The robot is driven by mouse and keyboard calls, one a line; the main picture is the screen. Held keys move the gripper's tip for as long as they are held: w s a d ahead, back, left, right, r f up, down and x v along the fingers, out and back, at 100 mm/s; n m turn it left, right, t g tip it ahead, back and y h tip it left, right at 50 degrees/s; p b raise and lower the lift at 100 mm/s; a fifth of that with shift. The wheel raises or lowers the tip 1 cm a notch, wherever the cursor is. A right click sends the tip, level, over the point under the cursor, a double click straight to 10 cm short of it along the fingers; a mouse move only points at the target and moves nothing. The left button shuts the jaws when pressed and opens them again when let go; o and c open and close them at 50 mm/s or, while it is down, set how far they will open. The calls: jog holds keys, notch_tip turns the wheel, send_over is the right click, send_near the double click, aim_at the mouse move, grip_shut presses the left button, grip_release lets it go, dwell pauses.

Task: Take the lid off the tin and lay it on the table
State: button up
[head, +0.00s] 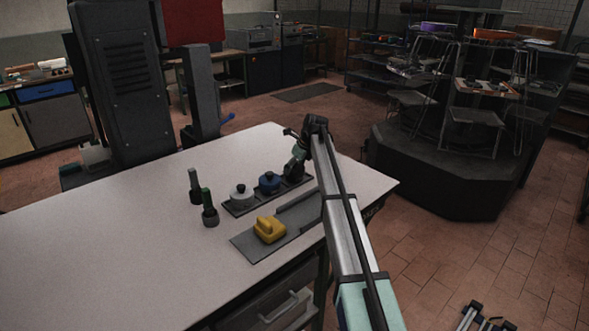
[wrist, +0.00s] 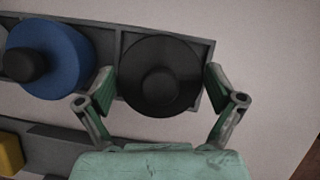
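In the wrist view a round black lidded container with a knob (wrist: 160,82) sits in the end compartment of a dark tray (wrist: 205,47). I take it for the tin; its side below the lid is hidden from above. My gripper (wrist: 159,80) is open above the tray, one finger on each side of the black lid. A narrow gap seems to show at each finger; I cannot tell whether either touches. In the head view my gripper (head: 297,167) is at the tray's far right end and mostly hides the black container.
A blue lidded container (head: 269,182) and a white one (head: 241,195) share the tray. A yellow block-like object (head: 269,229) lies on a grey board (head: 262,248) in front. The white table (head: 110,248) is clear at left.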

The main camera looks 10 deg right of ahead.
dwell(0.3)
jog(key=shift+r, duration=0.45)
jog(key=shift+c, duration=1)
notch_tip(320, 180, up, 18)
jog(key=b, duration=0.4)
jog(key=shift+r+p, duration=0.5)
jog(key=shift+r, duration=0.15)
